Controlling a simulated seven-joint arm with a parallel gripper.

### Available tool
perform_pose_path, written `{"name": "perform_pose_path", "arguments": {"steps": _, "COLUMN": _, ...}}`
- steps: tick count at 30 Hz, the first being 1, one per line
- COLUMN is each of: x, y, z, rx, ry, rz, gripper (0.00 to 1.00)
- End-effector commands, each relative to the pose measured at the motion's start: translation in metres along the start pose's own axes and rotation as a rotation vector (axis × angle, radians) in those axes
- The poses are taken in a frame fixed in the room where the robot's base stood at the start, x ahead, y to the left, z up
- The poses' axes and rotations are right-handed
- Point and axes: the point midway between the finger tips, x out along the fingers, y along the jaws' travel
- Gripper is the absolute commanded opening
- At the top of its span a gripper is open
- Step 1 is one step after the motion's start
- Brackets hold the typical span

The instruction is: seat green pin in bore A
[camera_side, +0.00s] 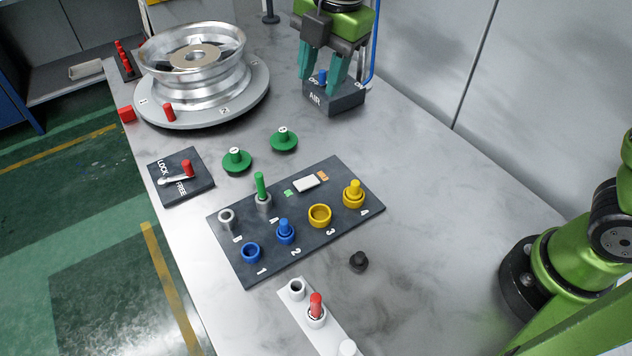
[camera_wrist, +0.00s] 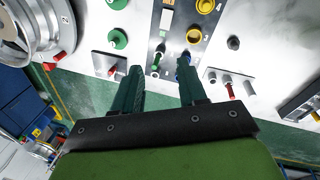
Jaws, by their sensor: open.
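The green pin (camera_side: 260,184) stands upright in the grey collar (camera_side: 264,203) beside the label A on the dark panel, with a good length showing above the rim. How deep it sits is hidden. The pin also shows in the wrist view (camera_wrist: 159,48). The other grey collar (camera_side: 227,217), beside the label B, looks empty. My gripper (camera_side: 321,84) is open and empty at the top of the side view, apart from the pin and visually in front of the AIR block. In the wrist view its teal fingers (camera_wrist: 160,74) are spread, with part of the panel visible between them.
Blue and yellow collars share the panel (camera_side: 300,249). Two green knobs (camera_side: 284,140), a LOCK/FREE lever plate (camera_side: 201,165) and a wheel on a turntable (camera_side: 250,98) lie beyond. A white rack (camera_side: 331,337) with a red pin stands in front. The bench right of the panel is mostly clear.

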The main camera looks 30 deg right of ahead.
Motion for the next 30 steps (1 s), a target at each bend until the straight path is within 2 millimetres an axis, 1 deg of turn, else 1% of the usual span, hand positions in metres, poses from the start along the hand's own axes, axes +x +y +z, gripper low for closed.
{"name": "perform_pose_path", "arguments": {"steps": 1, "x": -0.016, "y": -0.018, "z": 0.019, "rx": 0.187, "ry": 0.002, "rz": 0.042, "gripper": 0.42}}
{"name": "perform_pose_path", "arguments": {"steps": 2, "x": -0.022, "y": -0.029, "z": 0.028, "rx": 0.302, "ry": 0.008, "rz": 0.063, "gripper": 0.42}}
{"name": "perform_pose_path", "arguments": {"steps": 3, "x": -0.030, "y": -0.043, "z": 0.039, "rx": 0.456, "ry": 0.020, "rz": 0.093, "gripper": 0.42}}
{"name": "perform_pose_path", "arguments": {"steps": 5, "x": -0.039, "y": -0.065, "z": 0.055, "rx": 0.690, "ry": 0.044, "rz": 0.136, "gripper": 0.42}}
{"name": "perform_pose_path", "arguments": {"steps": 6, "x": -0.043, "y": -0.081, "z": 0.064, "rx": 0.847, "ry": 0.067, "rz": 0.164, "gripper": 0.42}}
{"name": "perform_pose_path", "arguments": {"steps": 7, "x": -0.046, "y": -0.093, "z": 0.071, "rx": 0.966, "ry": 0.087, "rz": 0.186, "gripper": 0.42}}
{"name": "perform_pose_path", "arguments": {"steps": 8, "x": -0.048, "y": -0.105, "z": 0.077, "rx": 1.085, "ry": 0.110, "rz": 0.206, "gripper": 0.42}}
{"name": "perform_pose_path", "arguments": {"steps": 9, "x": -0.049, "y": -0.121, "z": 0.084, "rx": 1.241, "ry": 0.145, "rz": 0.231, "gripper": 0.42}}
{"name": "perform_pose_path", "arguments": {"steps": 12, "x": -0.047, "y": -0.158, "z": 0.097, "rx": 1.605, "ry": 0.246, "rz": 0.282, "gripper": 0.42}}
{"name": "perform_pose_path", "arguments": {"steps": 15, "x": -0.041, "y": -0.186, "z": 0.105, "rx": 1.895, "ry": 0.350, "rz": 0.314, "gripper": 0.42}}
{"name": "perform_pose_path", "arguments": {"steps": 18, "x": -0.035, "y": -0.204, "z": 0.109, "rx": 2.091, "ry": 0.433, "rz": 0.328, "gripper": 0.42}}
{"name": "perform_pose_path", "arguments": {"steps": 21, "x": -0.030, "y": -0.213, "z": 0.111, "rx": 2.196, "ry": 0.482, "rz": 0.330, "gripper": 0.42}}
{"name": "perform_pose_path", "arguments": {"steps": 24, "x": -0.029, "y": -0.216, "z": 0.111, "rx": 2.232, "ry": 0.497, "rz": 0.329, "gripper": 0.42}}
{"name": "perform_pose_path", "arguments": {"steps": 30, "x": -0.029, "y": -0.215, "z": 0.111, "rx": 2.231, "ry": 0.496, "rz": 0.327, "gripper": 0.42}}
